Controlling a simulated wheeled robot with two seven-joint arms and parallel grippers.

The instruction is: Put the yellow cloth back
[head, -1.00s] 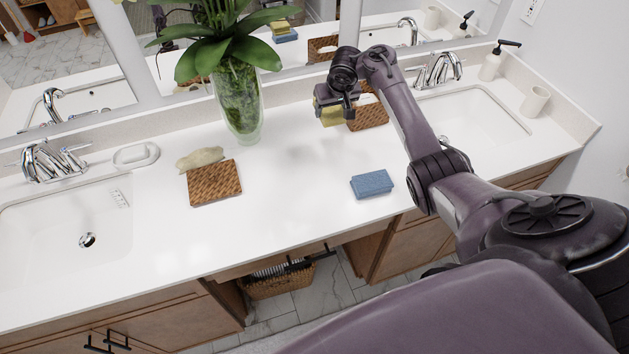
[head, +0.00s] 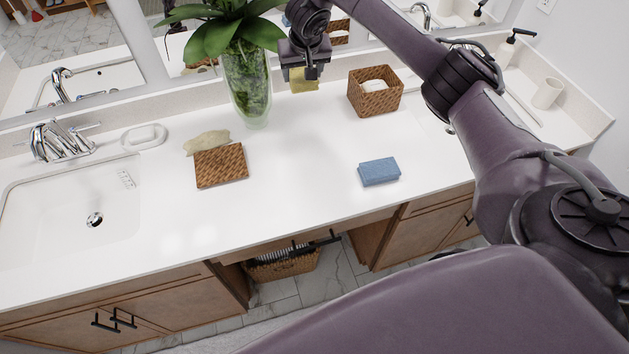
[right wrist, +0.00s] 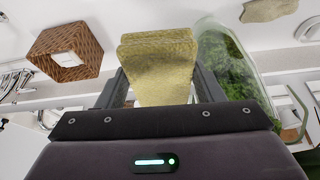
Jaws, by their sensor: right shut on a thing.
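The yellow cloth (head: 304,83) is folded and hangs from my right gripper (head: 311,72), near the back of the counter, between the plant vase and the wicker basket. In the right wrist view the yellow cloth (right wrist: 160,62) sits between both fingers of my right gripper (right wrist: 158,85), which is shut on it. A blue cloth (head: 379,171) lies folded on the counter, front of centre. A wicker basket (head: 368,102) with something white inside stands right of the gripper. My left gripper is out of view.
A glass vase (head: 250,95) with a leafy plant stands close left of the gripper. A brown woven box or lid (head: 221,167) and a pale stone-like object (head: 207,142) lie left. Sinks flank the counter; the mirror rises behind. The counter's middle is clear.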

